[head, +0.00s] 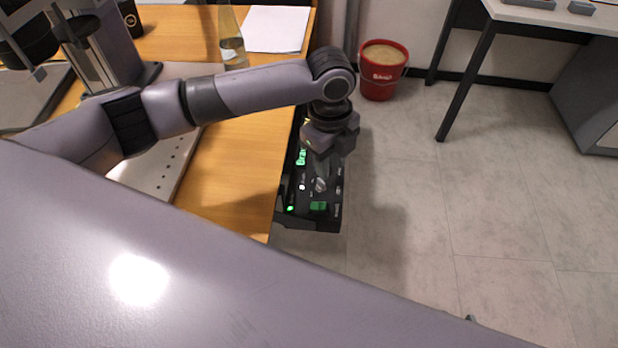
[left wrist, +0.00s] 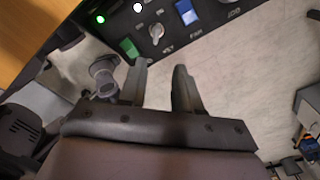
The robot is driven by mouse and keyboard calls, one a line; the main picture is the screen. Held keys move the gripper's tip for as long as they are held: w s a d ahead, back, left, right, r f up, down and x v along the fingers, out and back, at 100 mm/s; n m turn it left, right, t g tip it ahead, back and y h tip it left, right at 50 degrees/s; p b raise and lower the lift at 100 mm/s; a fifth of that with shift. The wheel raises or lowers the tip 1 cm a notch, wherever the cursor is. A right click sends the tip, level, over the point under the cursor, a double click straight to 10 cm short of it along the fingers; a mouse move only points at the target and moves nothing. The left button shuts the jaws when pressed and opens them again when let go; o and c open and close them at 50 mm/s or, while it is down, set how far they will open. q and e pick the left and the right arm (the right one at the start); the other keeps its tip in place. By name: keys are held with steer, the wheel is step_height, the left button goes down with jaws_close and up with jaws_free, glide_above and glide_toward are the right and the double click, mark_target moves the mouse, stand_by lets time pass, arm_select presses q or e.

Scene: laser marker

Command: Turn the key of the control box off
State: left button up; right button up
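The black control box (head: 333,212) hangs at the right edge of the wooden table. It also fills the top of the left wrist view (left wrist: 212,22). Its small silver key (head: 320,185) sits on the panel beside a green switch, and shows in the left wrist view (left wrist: 157,32) between the green and blue switches. My left gripper (head: 322,163) is over the panel near the key. In the left wrist view its two fingers (left wrist: 160,72) are apart with nothing between them, their tips short of the key. My right gripper is not in view.
The wooden table (head: 235,165) bears a glass bottle (head: 231,40), white paper (head: 275,29) and a metal machine base with a column. A red bucket (head: 383,70) stands on the floor behind. The tiled floor right of the box is clear up to a desk (head: 545,14).

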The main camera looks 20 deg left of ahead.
mark_target(321, 181)
arm_select(q)
steer(key=shift+w+a+r+y, duration=0.1)
steer(key=shift+a+r+y, duration=0.05)
steer(key=shift+a, duration=0.3)
steer(key=shift+a+r+y, duration=0.1)
steer(key=shift+a+y, duration=0.05)
steer(key=shift+a, duration=0.3)
step_height(321, 181, down, 7)
steer(key=shift+r+b, duration=0.1)
steer(key=shift+b, duration=0.45)
jaws_close()
